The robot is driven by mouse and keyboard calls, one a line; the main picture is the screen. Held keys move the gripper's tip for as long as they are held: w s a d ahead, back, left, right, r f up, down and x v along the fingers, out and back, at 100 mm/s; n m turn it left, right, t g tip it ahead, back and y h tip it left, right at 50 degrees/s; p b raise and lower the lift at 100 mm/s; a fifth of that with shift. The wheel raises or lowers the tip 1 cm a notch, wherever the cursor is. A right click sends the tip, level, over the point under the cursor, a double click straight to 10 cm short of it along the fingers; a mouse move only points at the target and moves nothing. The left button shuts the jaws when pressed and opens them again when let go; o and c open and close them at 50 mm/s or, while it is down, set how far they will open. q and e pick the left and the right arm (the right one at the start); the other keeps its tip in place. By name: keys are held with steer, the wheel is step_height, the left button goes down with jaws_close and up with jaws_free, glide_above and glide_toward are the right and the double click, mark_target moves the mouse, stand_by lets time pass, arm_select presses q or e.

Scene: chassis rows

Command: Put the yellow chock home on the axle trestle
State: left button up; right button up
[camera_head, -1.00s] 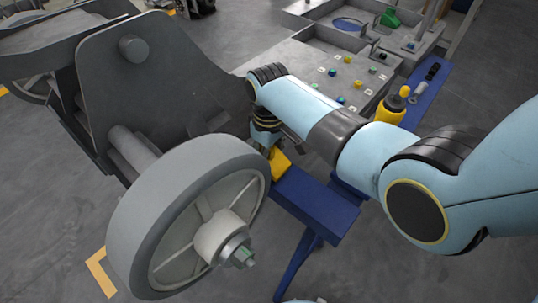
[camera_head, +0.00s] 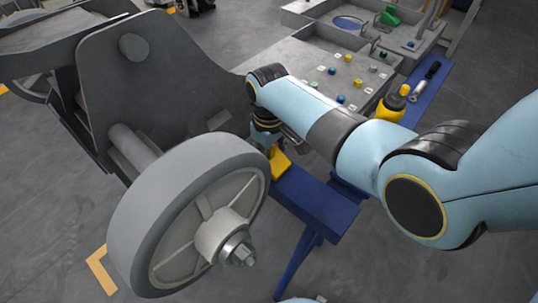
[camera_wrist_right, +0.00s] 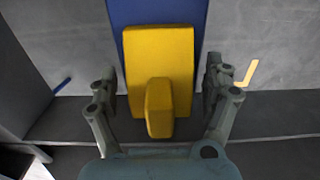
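The yellow chock (camera_head: 281,164) is a block with a raised rib, seen beside the large grey wheel. In the right wrist view the chock (camera_wrist_right: 160,62) lies over the blue trestle beam (camera_wrist_right: 120,14), between the fingers of my right gripper (camera_wrist_right: 160,88). Those fingers are spread, with a small gap on each side of the chock. In the head view my right gripper (camera_head: 272,147) points down at the chock and is partly hidden by my forearm. The blue axle trestle (camera_head: 318,203) stands right of the wheel. Whether the chock rests fully on it is unclear. My left gripper is not in view.
The grey wheel (camera_head: 190,215) on its chassis bracket (camera_head: 150,85) is close on the left. A grey bench with coloured knobs (camera_head: 340,98) stands behind. Floor is free at lower right.

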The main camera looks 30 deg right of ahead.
steer(key=shift+r, duration=0.1)
step_height(320, 180, up, 12)
steer(key=shift+f, duration=0.1)
stand_by(0.4)
stand_by(0.5)
